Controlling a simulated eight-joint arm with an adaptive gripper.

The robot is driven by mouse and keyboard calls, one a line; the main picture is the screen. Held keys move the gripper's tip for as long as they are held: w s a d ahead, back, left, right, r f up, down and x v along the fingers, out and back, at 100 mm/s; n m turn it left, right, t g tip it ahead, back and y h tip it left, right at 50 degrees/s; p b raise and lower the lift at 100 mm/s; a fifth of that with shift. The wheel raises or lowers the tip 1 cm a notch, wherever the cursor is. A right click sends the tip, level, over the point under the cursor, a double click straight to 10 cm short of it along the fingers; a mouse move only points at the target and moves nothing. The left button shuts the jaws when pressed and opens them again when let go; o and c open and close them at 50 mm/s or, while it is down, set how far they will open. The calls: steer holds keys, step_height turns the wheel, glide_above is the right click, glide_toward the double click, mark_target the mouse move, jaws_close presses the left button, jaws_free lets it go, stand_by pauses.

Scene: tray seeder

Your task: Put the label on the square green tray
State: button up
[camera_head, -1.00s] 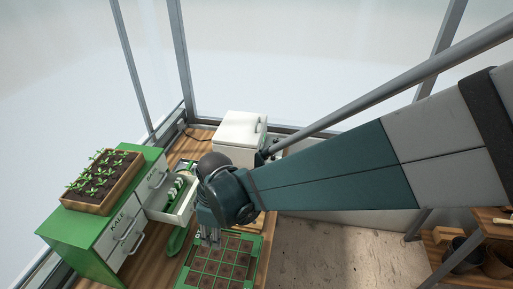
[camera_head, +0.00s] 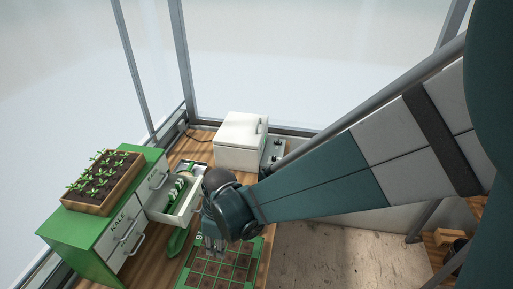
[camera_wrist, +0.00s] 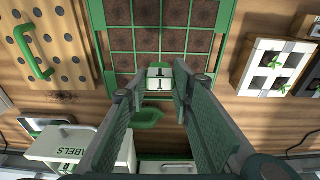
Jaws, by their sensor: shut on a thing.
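The square green tray (camera_head: 181,281) lies on the wooden bench, its grid of cells filled with brown soil. In the wrist view its green rim (camera_wrist: 233,40) and grid fill the top middle. My gripper (camera_wrist: 166,76) is shut on a small white label (camera_wrist: 159,84) with dark marks. The label appears over the tray's near edge; whether it touches cannot be told. In the head view my gripper (camera_head: 214,248) is over the tray and hides part of it. The label cannot be made out there.
An open white drawer (camera_head: 184,208) stands left of my gripper; its front reads LABELS in the wrist view (camera_wrist: 68,146). A green object (camera_wrist: 146,117) lies by the tray. A holed wooden board (camera_wrist: 62,18) and a white seedling block (camera_wrist: 262,52) flank the tray. A white box (camera_head: 238,148) stands behind.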

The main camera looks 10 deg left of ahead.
steer(key=shift+f, duration=0.75)
steer(key=shift+f, duration=0.1)
steer(key=shift+f, duration=2)
steer(key=shift+f, duration=0.1)
steer(key=o, duration=0.3)
steer(key=shift+f, duration=0.1)
steer(key=o, duration=0.5)
steer(key=shift+c, duration=0.2)
steer(key=shift+r, duration=0.3)
step_height(320, 180, up, 12)
steer(key=d, duration=0.1)
steer(key=shift+d+f, duration=0.15)
steer(key=shift+d, duration=0.1)
